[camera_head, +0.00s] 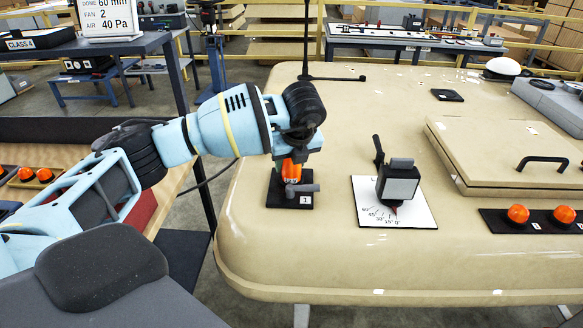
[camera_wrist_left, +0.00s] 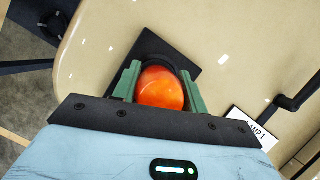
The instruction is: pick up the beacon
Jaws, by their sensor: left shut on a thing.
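The orange beacon (camera_head: 291,170) is at the black square pad (camera_head: 276,197) marked 1, near the left edge of the beige cab roof. My left gripper (camera_head: 290,163) comes down over it from above and is shut on it. In the left wrist view the orange dome of the beacon (camera_wrist_left: 160,90) sits between my two green fingers, with the black pad (camera_wrist_left: 152,47) beyond it. I cannot tell whether the beacon touches the pad. My right gripper is not in view.
A black lamp head (camera_head: 399,182) stands on a white angle card (camera_head: 365,212) just right of the pad. Two more orange beacons (camera_head: 518,214) (camera_head: 564,214) sit on a black strip at the right. A hatch with a handle (camera_head: 542,162) is behind them. A thin mast (camera_head: 305,50) rises behind my gripper.

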